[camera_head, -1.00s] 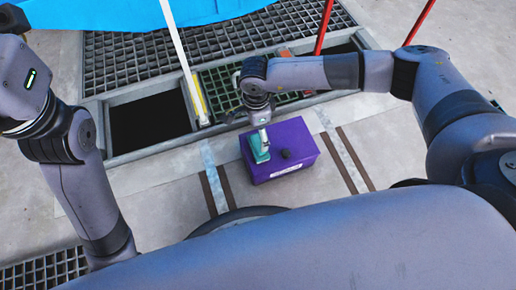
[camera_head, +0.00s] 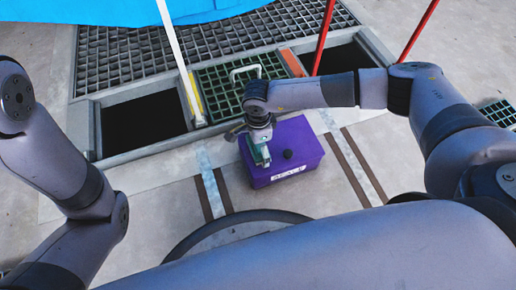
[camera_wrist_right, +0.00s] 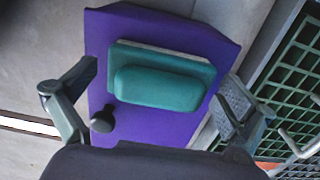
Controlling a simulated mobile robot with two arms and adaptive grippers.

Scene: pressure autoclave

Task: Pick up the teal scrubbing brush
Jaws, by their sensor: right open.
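The teal scrubbing brush (camera_wrist_right: 158,86) lies on the flat top of a purple box (camera_wrist_right: 185,32) in the right wrist view, with a rounded block on a wider plate. In the head view the brush (camera_head: 258,156) is partly hidden below my right gripper (camera_head: 257,139). My right gripper (camera_wrist_right: 160,78) is open, one finger to each side of the brush in the wrist view, both apart from it in the picture. Its height above the brush is hard to judge. My left arm is at the left of the head view, its gripper out of frame.
A black knob (camera_head: 287,154) sits on the box's top beside the brush. Behind the box are a green grating (camera_head: 225,88) with a pale handle (camera_head: 246,70) and dark openings (camera_head: 143,122) in the floor. A white pole and red poles (camera_head: 322,40) rise behind.

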